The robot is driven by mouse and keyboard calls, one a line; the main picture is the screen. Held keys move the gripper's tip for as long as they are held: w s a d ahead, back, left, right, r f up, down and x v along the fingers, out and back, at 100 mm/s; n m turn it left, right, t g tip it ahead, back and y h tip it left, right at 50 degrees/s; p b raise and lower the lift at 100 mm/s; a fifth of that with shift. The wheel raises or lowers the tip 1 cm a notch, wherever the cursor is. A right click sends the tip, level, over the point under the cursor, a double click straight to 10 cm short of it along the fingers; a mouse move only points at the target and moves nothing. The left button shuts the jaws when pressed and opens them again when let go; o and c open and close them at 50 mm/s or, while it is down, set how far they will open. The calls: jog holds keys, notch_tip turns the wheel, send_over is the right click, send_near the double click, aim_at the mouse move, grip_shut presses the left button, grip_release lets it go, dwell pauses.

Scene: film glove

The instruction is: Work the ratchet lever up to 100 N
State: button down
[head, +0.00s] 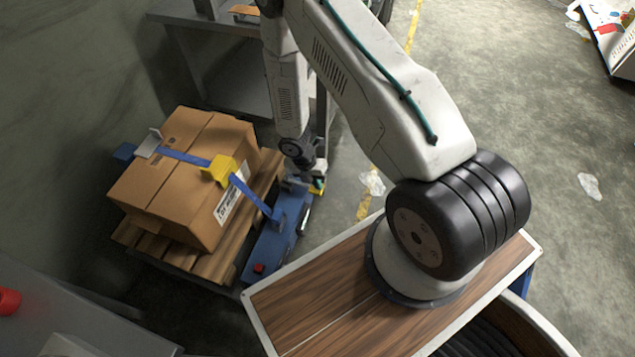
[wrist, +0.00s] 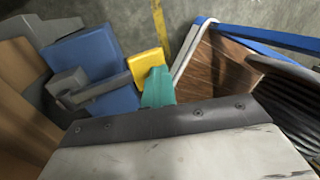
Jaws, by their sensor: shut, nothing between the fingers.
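A cardboard box (head: 180,170) sits on a wooden pallet with a blue strap (head: 185,156) over it. The strap runs down to a blue unit (head: 270,245) at the pallet's right side, which shows again in the wrist view (wrist: 85,55). There a grey bar (wrist: 105,87), apparently the ratchet lever, runs from a grey block across the unit towards my fingers. My gripper (head: 317,184), with yellow and teal fingers, is shut and empty by the unit's far right end. In the wrist view my gripper (wrist: 154,77) is close to the bar's end; contact is unclear. No force reading is legible.
A yellow edge guard (head: 218,168) and a grey one (head: 149,143) sit under the strap. A red button (head: 258,268) is on the unit's near end. A grey table (head: 205,65) stands behind. The floor to the right is mostly clear, with scattered plastic scraps (head: 590,186).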

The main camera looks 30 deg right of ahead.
jog(key=shift+s+f, duration=0.2)
jog(key=shift+s, duration=0.2)
notch_tip(320, 180, up, 14)
jog(key=shift+w+d+r, duration=0.15)
jog(key=shift+w+r, duration=0.05)
jog(key=shift+w, duration=0.05)
dwell(0.3)
